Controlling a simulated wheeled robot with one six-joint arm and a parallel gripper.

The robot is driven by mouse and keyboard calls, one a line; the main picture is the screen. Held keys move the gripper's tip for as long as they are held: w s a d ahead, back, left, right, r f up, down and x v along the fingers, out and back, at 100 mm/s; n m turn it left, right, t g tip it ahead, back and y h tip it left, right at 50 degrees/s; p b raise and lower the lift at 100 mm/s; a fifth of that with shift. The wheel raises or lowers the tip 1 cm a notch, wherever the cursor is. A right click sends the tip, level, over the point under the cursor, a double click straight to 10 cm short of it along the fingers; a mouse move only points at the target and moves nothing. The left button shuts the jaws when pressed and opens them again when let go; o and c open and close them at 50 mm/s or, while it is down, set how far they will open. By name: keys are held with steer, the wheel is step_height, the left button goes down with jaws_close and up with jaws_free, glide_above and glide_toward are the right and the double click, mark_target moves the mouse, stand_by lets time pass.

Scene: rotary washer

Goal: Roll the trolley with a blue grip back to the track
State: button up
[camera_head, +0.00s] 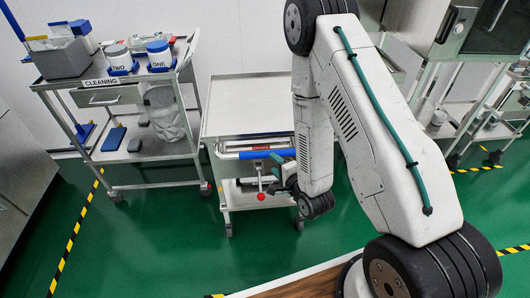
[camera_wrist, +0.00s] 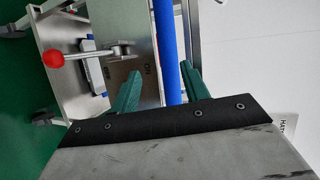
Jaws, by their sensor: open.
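The trolley (camera_head: 247,105) is a pale metal cart with a flat top and castors, standing on the green floor right of the cleaning cart. Its blue grip (camera_head: 262,154) is a horizontal bar along the near side. In the wrist view the blue grip (camera_wrist: 168,45) runs down between the two green fingers. My gripper (camera_head: 283,172) is at the trolley's near side, partly hidden by my arm. In the wrist view my gripper (camera_wrist: 162,88) is open around the bar, with a gap visible on each side. I cannot make out the track.
A cleaning cart (camera_head: 104,83) with tubs and bottles stands close on the left. A lever with a red knob (camera_head: 261,196) sticks out below the grip; the knob also shows in the wrist view (camera_wrist: 53,58). Striped floor tape (camera_head: 75,232) lies at left. Green floor in front is clear.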

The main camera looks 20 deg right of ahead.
mark_target(265, 152)
steer(key=shift+m+t, duration=0.3)
steer(key=shift+m, duration=0.1)
steer(key=x, duration=0.5)
steer(key=r+x, duration=0.1)
steer(key=x, duration=0.2)
jaws_close()
